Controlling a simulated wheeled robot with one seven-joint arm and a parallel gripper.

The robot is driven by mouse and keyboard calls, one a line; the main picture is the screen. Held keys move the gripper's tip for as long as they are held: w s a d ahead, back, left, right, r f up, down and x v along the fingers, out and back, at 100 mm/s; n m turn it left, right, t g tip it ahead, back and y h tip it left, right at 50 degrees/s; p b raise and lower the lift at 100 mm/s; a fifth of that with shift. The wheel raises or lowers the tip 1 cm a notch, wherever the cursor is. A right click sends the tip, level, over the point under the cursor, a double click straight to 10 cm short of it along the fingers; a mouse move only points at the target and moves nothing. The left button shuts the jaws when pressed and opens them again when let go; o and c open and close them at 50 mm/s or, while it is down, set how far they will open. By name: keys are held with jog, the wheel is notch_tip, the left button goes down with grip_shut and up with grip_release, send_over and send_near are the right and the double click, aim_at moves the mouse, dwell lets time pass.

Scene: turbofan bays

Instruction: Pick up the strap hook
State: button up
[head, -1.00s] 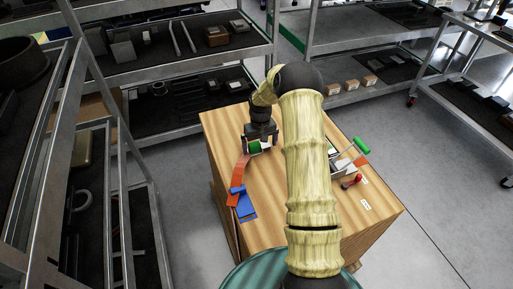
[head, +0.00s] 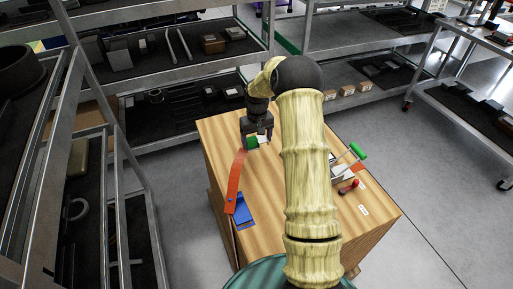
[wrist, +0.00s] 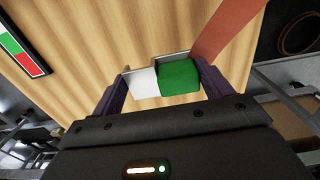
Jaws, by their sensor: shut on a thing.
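The strap hook (wrist: 146,82) shows in the wrist view as a white and green block with a thin metal plate behind it, between my fingers. My gripper (wrist: 162,82) is shut on it. In the head view my gripper (head: 257,139) is over the far left part of the wooden crate top, with the green part of the hook (head: 252,142) showing. An orange strap (head: 235,182) runs from the hook toward a blue piece (head: 244,210) at the crate's left edge. I cannot tell whether the hook touches the wood.
The wooden crate (head: 270,200) is largely clear on top. A fitting with a green handle (head: 358,150) and a red knob (head: 348,187) stand on its right side, partly behind my arm. Metal shelves (head: 150,62) stand at the left and back. Grey floor (head: 410,160) is open at right.

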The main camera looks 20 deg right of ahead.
aim_at(256, 139)
jog(key=shift+r, duration=1.8)
jog(key=shift+r, duration=0.1)
jog(key=shift+s+a+r+p, duration=0.1)
jog(key=shift+a+r+p, duration=0.15)
jog(key=shift+p, duration=0.5)
jog(key=s+a+r+p, duration=1.1)
jog(key=s+a+p, duration=0.1)
jog(key=p, duration=1.6)
jog(key=shift+s+a+r, duration=0.25)
jog(key=shift+s+r, duration=0.15)
jog(key=shift+a, duration=0.1)
